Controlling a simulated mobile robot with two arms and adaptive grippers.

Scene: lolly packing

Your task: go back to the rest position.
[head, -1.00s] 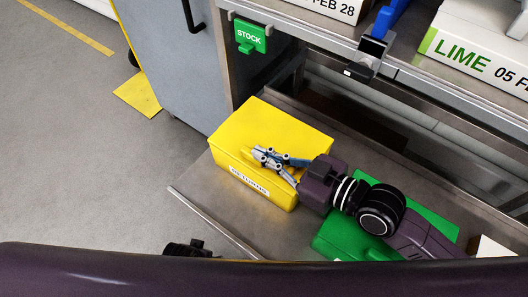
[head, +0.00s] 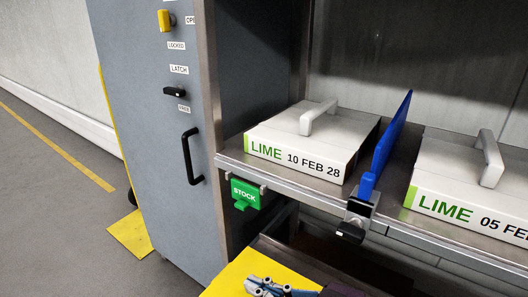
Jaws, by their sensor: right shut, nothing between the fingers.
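My right gripper (head: 262,287) shows at the bottom edge of the head view, over the yellow box (head: 232,274). Its fingers are shut and hold nothing. Only the finger part and a bit of the dark wrist show; the rest of that arm is cut off by the frame. I cannot tell whether the fingers touch the box. My left gripper is not in view.
A shelf (head: 290,178) carries two white LIME boxes (head: 292,150) (head: 450,218) with a blue divider (head: 385,145) between them. A green STOCK tag (head: 245,194) hangs below its edge. A grey cabinet (head: 165,130) stands left. The floor (head: 50,200) further left is clear.

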